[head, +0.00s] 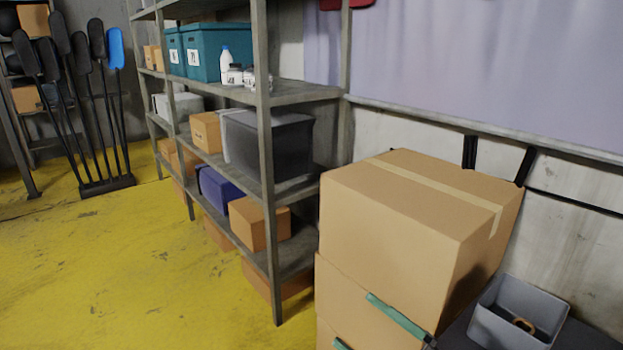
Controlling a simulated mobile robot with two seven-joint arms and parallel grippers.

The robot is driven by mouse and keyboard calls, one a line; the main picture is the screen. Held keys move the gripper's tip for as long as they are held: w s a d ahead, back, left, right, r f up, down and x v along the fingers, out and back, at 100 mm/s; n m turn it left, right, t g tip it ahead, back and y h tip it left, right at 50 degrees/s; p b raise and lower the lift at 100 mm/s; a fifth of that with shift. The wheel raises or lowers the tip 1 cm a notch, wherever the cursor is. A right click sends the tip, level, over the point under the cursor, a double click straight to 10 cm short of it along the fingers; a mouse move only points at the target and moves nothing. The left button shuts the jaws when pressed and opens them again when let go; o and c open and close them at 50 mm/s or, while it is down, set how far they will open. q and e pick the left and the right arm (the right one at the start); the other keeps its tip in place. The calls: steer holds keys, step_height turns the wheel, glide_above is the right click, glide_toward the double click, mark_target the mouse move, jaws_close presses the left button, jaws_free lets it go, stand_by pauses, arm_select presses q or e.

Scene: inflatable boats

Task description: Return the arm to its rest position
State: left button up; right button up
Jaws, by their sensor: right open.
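My right gripper (352,318) shows only in part at the bottom of the head view, right of centre. Its two green fingers are spread apart with nothing between them. They are in front of the lower cardboard box (345,297); I cannot tell whether they touch it. The rest of the right arm is mostly out of the picture. My left gripper is not in view.
A large cardboard box (405,215) sits on the lower one. Right of them, a grey open bin (497,330) holds a small tan ring-like item (523,325). A metal shelf (265,150) with boxes stands left. Paddles (85,110) stand far left. Yellow floor (110,265) is clear.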

steer(key=d+f+m+t+h, duration=0.5)
steer(key=f+m+h, duration=0.4)
steer(key=f+m, duration=0.15)
steer(key=s+d+f+m+g+h, duration=0.1)
steer(key=s+f+m+g+h, duration=0.2)
steer(key=s+f, duration=0.4)
steer(key=s+d+f+m+g+h+p, duration=0.1)
steer(key=s+f+m+g, duration=0.4)
steer(key=f, duration=0.9)
steer(key=s+d+h, duration=0.1)
steer(key=s+h, duration=0.1)
steer(key=s, duration=0.1)
steer(key=shift+s+d+h+p, duration=0.25)
steer(key=shift+d+h+p, duration=0.05)
steer(key=shift+c, duration=0.3)
